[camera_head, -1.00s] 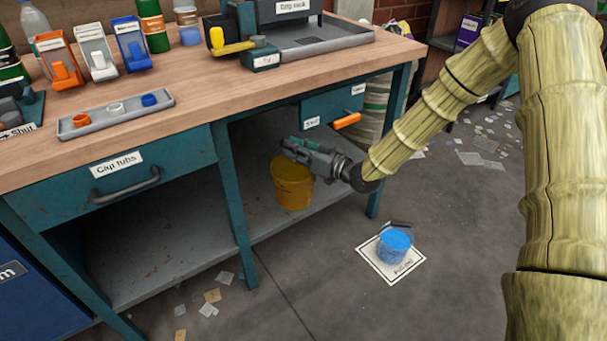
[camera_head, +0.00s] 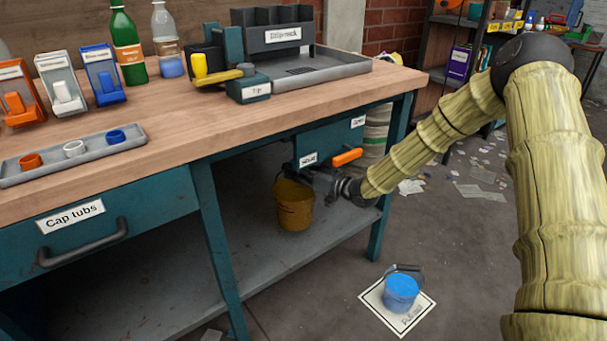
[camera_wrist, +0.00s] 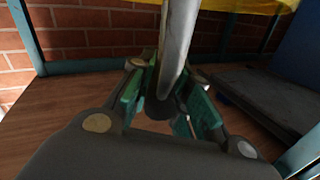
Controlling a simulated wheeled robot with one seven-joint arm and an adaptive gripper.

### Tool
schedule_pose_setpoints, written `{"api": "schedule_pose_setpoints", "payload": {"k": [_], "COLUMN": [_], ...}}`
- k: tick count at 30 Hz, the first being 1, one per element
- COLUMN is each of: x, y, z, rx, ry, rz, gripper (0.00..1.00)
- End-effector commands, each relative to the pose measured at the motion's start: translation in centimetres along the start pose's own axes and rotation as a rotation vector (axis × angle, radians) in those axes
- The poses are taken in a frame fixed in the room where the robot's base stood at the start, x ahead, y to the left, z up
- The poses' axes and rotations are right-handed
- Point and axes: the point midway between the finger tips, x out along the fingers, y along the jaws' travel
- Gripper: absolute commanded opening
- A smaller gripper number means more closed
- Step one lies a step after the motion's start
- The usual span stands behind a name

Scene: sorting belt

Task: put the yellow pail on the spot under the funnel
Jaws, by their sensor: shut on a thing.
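The yellow pail (camera_head: 295,212) is under the workbench in the head view, above or at the lower shelf; whether its base touches the shelf is unclear. My gripper (camera_head: 305,173) is at the pail's top, just below the teal box (camera_head: 325,142) with the orange lever. In the wrist view a grey metal bar, seemingly the pail's handle (camera_wrist: 178,45), runs between the green jaw pads of my gripper (camera_wrist: 172,105), which is shut on it. A yellow strip of the pail (camera_wrist: 235,5) shows at the top edge. I cannot make out a funnel or the spot under it.
A blue pail (camera_head: 401,290) stands on a white labelled mat (camera_head: 375,297) on the floor. The lower shelf (camera_head: 270,280) has bare room left of the yellow pail. The bench leg (camera_head: 385,225) stands right of it. The workbench top (camera_head: 215,128) is overhead.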

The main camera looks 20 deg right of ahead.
Motion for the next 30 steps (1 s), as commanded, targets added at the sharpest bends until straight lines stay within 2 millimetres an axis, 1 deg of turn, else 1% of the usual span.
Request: {"api": "schedule_pose_setpoints", "payload": {"k": [1,6,9,12,15,22,25,30], "x": [0.3,1.0,1.4,1.6,1.8,2.0,2.2,2.1], "y": [1.1,4.1,5.7,6.9,7.6,8.3,8.9,9.1], "z": [0.0,-0.3,-0.4,-0.6,-0.8,-1.0,-0.9,0.7], "rx": [-0.004,-0.004,-0.003,-0.002,-0.001,-0.002,-0.001,0.001], "ry": [0.004,0.004,0.003,0.003,0.003,0.003,0.004,0.003], "rz": [0.002,0.003,0.004,0.004,0.003,0.003,0.004,0.004], "gripper": [0.0,0.0,0.0,0.0,0.0,0.0,0.0,0.0]}}
